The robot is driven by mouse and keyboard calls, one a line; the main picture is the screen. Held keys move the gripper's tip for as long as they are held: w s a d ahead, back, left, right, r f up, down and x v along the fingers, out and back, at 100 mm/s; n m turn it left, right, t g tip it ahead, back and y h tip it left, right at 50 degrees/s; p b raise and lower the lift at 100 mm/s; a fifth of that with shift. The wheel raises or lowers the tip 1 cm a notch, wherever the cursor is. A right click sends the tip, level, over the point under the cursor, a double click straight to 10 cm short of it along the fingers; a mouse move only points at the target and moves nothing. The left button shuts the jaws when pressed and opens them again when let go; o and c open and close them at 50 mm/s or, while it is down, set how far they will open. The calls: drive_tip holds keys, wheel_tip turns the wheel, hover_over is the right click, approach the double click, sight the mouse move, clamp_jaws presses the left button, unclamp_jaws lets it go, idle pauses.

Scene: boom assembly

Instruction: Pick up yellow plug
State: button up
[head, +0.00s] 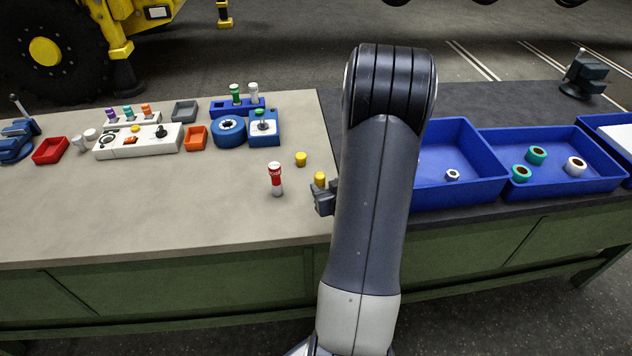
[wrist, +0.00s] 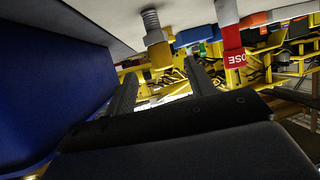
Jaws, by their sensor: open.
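Two yellow plugs show on the beige bench top in the head view. One yellow plug (head: 320,178) stands right beside my gripper (head: 326,198). The other yellow plug (head: 301,159) stands a little farther back and left. In the wrist view, which looks upside down, the near yellow plug (wrist: 159,54) has a yellow head and a grey threaded shank toward the bench surface. My gripper (wrist: 160,72) is open, and the plug appears in line with the gap between its two dark fingers. I cannot tell whether the fingers touch it. My arm hides part of the gripper in the head view.
A red and white fitting (head: 276,178) stands just left of the gripper; its red part (wrist: 232,45) shows lettering in the wrist view. A blue bin (head: 462,165) lies right of my arm. A white control box (head: 138,141) stands farther left. The front-left bench is clear.

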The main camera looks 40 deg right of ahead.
sight(318, 176)
drive_tip(key=shift+p+x, duration=1)
drive_tip(key=shift+x, duration=3.1)
drive_tip(key=shift+a+f, duration=0.1)
drive_tip(key=shift+f, duration=0.05)
drive_tip(key=c, duration=1)
clamp_jaws()
